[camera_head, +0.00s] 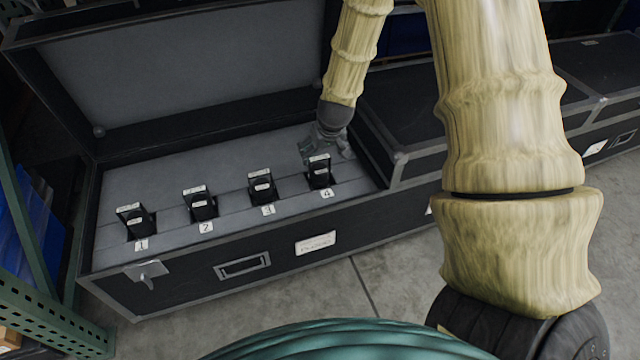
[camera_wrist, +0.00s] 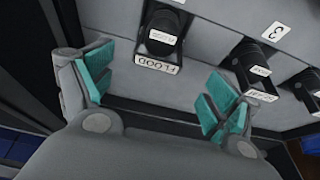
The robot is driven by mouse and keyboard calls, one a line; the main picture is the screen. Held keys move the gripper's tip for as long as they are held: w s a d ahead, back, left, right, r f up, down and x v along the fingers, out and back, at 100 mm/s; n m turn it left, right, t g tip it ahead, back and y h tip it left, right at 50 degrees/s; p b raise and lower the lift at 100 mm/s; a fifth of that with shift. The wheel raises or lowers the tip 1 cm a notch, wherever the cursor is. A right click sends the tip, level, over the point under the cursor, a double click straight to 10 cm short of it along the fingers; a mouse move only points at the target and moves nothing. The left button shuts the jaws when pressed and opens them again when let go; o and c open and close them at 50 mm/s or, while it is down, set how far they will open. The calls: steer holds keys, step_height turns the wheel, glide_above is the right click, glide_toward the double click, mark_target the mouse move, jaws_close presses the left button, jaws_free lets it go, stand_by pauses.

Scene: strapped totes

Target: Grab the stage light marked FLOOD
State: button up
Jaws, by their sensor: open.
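The stage light marked FLOOD (camera_wrist: 165,36) is a black block with a white label, set in a grey foam slot. It shows in the wrist view just beyond my gripper (camera_wrist: 158,82), between the lines of the two teal-padded fingers. The fingers are spread apart with nothing between them. In the head view my gripper (camera_head: 322,146) is just behind and above the light at slot 4 (camera_head: 319,176), which matches the FLOOD one. Its lower part is hidden in the slot.
Similar black lights stand at slot 3 (camera_head: 261,186), slot 2 (camera_head: 200,204) and slot 1 (camera_head: 135,220); their labels are too small to read. The open case's lid (camera_head: 190,65) stands up behind. A closed black case (camera_head: 415,100) adjoins on the right.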

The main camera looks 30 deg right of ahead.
mark_target(318, 164)
steer(key=shift+w+d+b+x, duration=0.1)
steer(key=shift+b+x, duration=0.65)
steer(key=shift+x, duration=1.95)
steer(key=shift+w+d+b+x, duration=0.15)
steer(key=shift+b+x, duration=0.55)
steer(key=shift+x, duration=2.05)
steer(key=shift+r, duration=0.15)
steer(key=shift+s, duration=0.1)
steer(key=shift+c, duration=0.3)
steer(key=c, duration=1.4)
